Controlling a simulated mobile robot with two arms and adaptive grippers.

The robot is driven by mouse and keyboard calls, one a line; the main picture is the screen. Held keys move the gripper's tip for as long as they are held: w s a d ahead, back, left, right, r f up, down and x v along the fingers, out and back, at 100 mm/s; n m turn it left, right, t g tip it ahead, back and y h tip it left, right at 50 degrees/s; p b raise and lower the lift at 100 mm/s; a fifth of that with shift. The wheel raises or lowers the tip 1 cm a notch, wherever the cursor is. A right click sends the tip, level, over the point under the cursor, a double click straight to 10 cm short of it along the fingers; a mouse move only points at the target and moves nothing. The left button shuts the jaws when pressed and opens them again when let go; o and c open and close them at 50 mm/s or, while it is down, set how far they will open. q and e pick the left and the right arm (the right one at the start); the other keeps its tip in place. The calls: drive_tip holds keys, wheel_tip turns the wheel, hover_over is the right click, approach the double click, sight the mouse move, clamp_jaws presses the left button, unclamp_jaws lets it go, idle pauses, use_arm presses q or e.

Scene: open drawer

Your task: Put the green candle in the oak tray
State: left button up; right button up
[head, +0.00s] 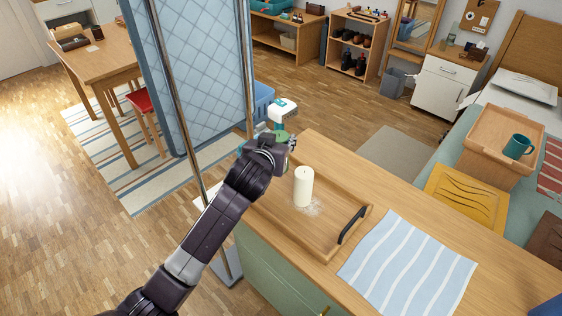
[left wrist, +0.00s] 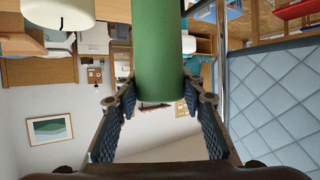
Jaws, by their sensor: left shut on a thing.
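The oak tray (head: 336,207) lies on the wooden counter top, with a black handle at its right end. A white candle (head: 303,187) stands upright in it on a pale patch; it also shows at the top left of the left wrist view (left wrist: 60,12). My left gripper (head: 284,146) is shut on the green candle (left wrist: 158,55), near the tray's far left corner. In the head view the green candle is mostly hidden by the gripper. In the left wrist view its green side runs between both fingers (left wrist: 160,100). My right gripper is not in view.
A blue-and-white striped cloth (head: 408,268) lies right of the tray. A blue quilted screen (head: 195,70) with metal posts stands close to the left of my arm. A wooden box (head: 490,150) with a teal mug (head: 518,146) stands at the right. The tray's floor is bare around the white candle.

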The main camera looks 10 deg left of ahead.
use_arm(q)
wheel_tip(320, 180, down, 3)
drive_tip(key=shift+f, duration=0.15)
wheel_tip(320, 180, down, 4)
drive_tip(key=shift+f, duration=0.15)
drive_tip(key=o, duration=1.1)
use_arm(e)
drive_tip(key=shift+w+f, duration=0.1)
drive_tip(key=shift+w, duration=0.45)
use_arm(q)
drive_tip(key=shift+s+r, duration=0.2)
drive_tip(key=shift+s, duration=0.3)
drive_tip(key=v, duration=1.1)
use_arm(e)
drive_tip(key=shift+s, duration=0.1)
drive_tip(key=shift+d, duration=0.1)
